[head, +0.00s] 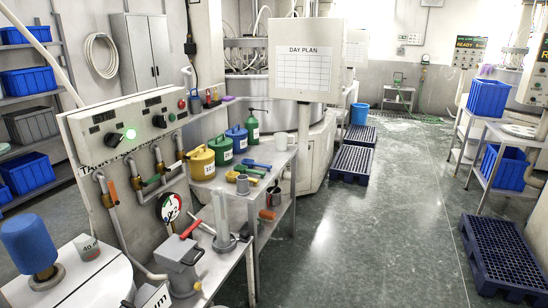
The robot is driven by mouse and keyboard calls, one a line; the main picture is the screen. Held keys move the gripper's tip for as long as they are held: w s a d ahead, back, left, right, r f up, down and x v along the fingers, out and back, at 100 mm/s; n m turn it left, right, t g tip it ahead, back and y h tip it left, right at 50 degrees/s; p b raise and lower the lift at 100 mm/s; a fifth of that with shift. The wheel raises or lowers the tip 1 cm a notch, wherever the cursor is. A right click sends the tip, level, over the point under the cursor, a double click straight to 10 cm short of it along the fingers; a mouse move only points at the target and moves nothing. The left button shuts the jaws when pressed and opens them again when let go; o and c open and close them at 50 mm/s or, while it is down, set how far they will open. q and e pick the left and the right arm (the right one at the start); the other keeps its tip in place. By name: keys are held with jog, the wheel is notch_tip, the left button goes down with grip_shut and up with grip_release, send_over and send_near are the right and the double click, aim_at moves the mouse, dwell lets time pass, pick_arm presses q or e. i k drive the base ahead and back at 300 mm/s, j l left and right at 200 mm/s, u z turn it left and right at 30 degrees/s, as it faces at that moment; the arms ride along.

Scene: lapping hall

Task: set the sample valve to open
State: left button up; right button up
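A grey panel (85,140) stands at the left with pipes on its front. The orange handle looks near upright; the green and yellow ones lie slanted across. I cannot read a label that tells which is the sample valve. Neither of my grippers is in view.
A grey box with a red lever (190,225) and a clear cylinder (223,220) stand on the near bench. Yellow, green and blue cans (201,162) stand on the bench behind. Blue pallets (500,255) lie right. The middle floor (390,220) is clear.

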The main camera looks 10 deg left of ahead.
aim_at(190, 156)
jog(key=i+u, duration=0.3)
jog(key=i, duration=0.2)
jog(key=i+l+u, duration=0.1)
jog(key=i+u, duration=0.25)
jog(key=i+l+u, duration=0.3)
jog(key=i, duration=0.25)
jog(key=i+l, duration=0.25)
jog(key=l, duration=0.15)
